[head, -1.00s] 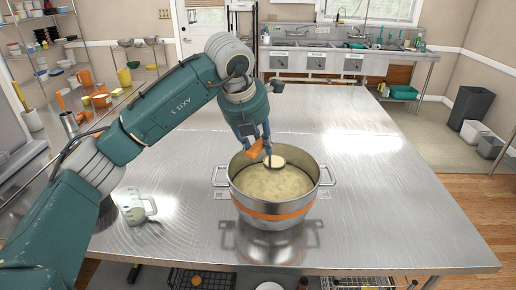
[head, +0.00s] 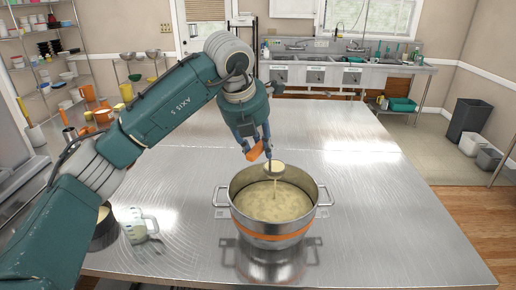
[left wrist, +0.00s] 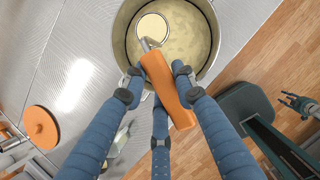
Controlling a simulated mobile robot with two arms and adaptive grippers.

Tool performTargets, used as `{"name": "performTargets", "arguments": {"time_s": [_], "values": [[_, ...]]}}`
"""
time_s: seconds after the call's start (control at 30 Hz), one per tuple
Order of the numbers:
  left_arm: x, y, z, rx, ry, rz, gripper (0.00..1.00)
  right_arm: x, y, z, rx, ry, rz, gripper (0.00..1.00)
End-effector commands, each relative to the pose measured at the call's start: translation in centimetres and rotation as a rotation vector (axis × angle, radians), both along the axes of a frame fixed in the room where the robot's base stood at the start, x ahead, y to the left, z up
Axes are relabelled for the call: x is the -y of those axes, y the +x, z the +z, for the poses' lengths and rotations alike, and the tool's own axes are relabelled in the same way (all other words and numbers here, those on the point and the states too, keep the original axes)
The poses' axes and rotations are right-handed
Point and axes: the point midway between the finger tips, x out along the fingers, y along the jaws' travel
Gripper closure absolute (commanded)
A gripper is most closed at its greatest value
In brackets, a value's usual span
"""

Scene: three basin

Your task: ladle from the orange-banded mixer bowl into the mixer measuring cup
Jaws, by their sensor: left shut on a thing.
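The orange-banded mixer bowl (head: 268,241) is a steel two-handled pot on the table, filled with pale, creamy batter. My left gripper (head: 257,150) is shut on the orange handle (left wrist: 170,90) of the ladle. The ladle's round cup (head: 274,169) hangs over the far part of the bowl, with pale batter in it, and a thin stream runs down into the bowl. In the left wrist view the ladle (left wrist: 152,28) looks full. My right gripper (left wrist: 298,106) shows small, fingers spread, apparently empty.
A dark round container (head: 105,232) stands left of the measuring cup, partly behind my left arm. The steel table (head: 400,215) is clear right of the bowl. A counter with sinks (head: 345,75) lies at the back.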

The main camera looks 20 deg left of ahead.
Motion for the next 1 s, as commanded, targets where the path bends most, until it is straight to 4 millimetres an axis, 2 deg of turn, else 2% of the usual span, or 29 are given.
{"name": "performTargets", "arguments": {"time_s": [0.23,0.8,1.0], "values": [[0.0,0.1,0.2,-0.001,0.0,0.0,1.0,0.0,0.0,0.3,0.0,0.0,0.0,0.6],[0.2,1.1,1.5,-0.085,0.011,-0.001,1.0,-0.3,0.0,4.6,-0.001,0.003,-0.001,0.6],[0.3,2.1,2.1,-0.151,0.02,0.001,1.0,-0.3,0.0,4.9,-0.001,0.004,0.0,0.6]]}}
